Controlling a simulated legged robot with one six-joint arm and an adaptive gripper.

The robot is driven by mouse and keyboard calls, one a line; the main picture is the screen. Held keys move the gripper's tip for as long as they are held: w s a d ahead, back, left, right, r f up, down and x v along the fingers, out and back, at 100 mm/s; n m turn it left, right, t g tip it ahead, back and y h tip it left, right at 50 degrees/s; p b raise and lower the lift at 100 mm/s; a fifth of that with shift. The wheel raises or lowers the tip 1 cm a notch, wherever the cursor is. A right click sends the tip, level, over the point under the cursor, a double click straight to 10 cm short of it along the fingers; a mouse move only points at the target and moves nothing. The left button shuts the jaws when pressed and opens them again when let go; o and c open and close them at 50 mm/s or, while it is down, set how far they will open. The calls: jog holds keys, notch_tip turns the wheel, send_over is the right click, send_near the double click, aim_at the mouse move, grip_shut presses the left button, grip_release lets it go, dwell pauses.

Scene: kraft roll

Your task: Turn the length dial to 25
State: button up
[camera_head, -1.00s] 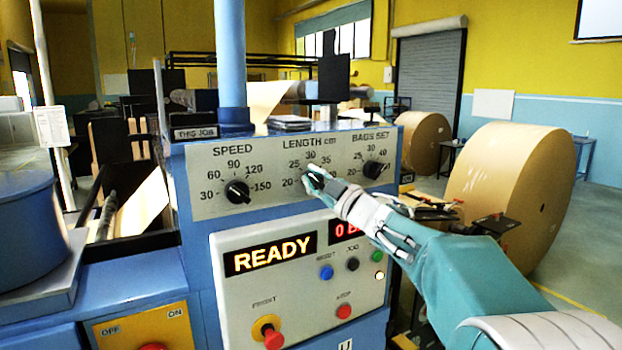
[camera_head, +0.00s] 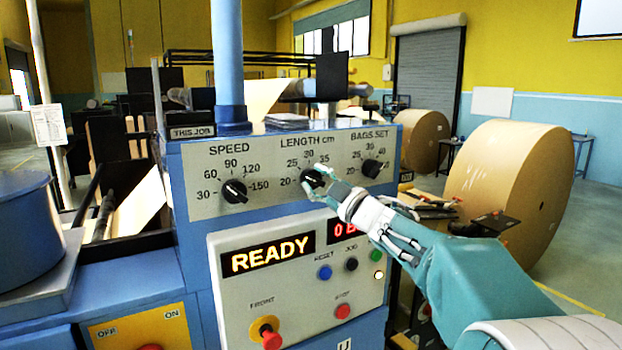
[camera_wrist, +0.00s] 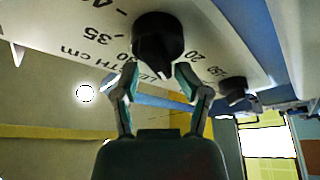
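The length dial (camera_head: 313,179) is a round black knob in the middle of the panel's top row, under the label "LENGTH cm", with 20, 25, 30 and 35 around it. My gripper (camera_head: 322,186) is at its lower right side and partly covers it. In the wrist view the dial (camera_wrist: 157,40) is seen upside down, just beyond my gripper (camera_wrist: 157,76). The two fingertips are apart, with a gap around the knob's near ridge. The ridge points down between the fingertips. The mark it points at is hidden, so I cannot tell the setting.
The speed dial (camera_head: 234,191) is left of the length dial and the bags set dial (camera_head: 371,168) is close on its right. Below are a READY display (camera_head: 268,253), several buttons and a red-and-yellow front knob (camera_head: 268,331). Large kraft rolls (camera_head: 510,190) stand at right.

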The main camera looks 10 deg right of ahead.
jog(key=v, duration=1.1)
jog(key=shift+a, duration=0.1)
jog(key=o, duration=0.6)
jog(key=shift+c, duration=0.2)
jog(key=shift+o, duration=0.4)
jog(key=shift+a+n, duration=0.15)
jog(key=shift+n, duration=0.35)
jog(key=w+a+n+h, duration=0.1)
jog(key=w+n+h, duration=0.1)
jog(key=n, duration=0.3)
jog(key=w+a+r+n+h, duration=0.1)
jog(key=w+a+n+h, duration=0.1)
jog(key=w+n, duration=0.3)
jog(key=w+a+r+n+h, duration=0.1)
jog(key=w+a+n+h, duration=0.1)
jog(key=n, duration=0.4)
jog(key=shift+w+a+n, duration=0.15)
jog(key=shift+w+n, duration=0.25)
jog(key=shift+w, duration=0.35)
